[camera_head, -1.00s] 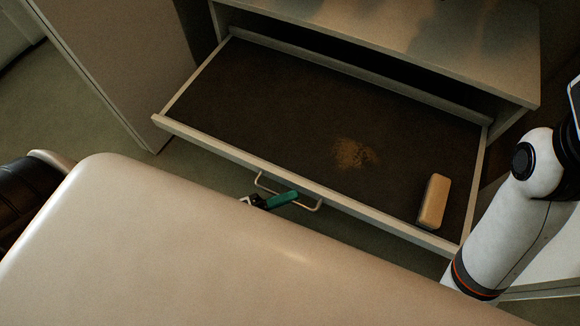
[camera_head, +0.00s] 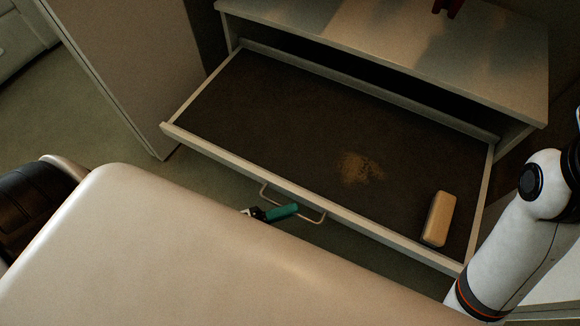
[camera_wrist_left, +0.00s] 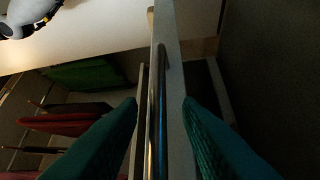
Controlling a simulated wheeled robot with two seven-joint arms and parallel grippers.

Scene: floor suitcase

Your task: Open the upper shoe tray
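The upper shoe tray (camera_head: 213,152) is pulled well out of the cabinet in the head view, showing its dark bottom. Its metal bar handle (camera_head: 264,190) is on the front panel and also shows in the left wrist view (camera_wrist_left: 157,110). My left gripper (camera_head: 281,212) is at this handle, its teal fingers partly hidden by my body. In the left wrist view its two fingers (camera_wrist_left: 160,104) stand apart on either side of the bar, with gaps visible, so it is open. My right gripper is outside the views.
A tan block (camera_head: 438,219) and a brownish dirt patch (camera_head: 361,168) lie in the tray. The cabinet top (camera_head: 400,45) is above it, with a red object (camera_head: 447,8) at its far edge. A tall panel (camera_head: 130,70) stands at left. My white arm is at right.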

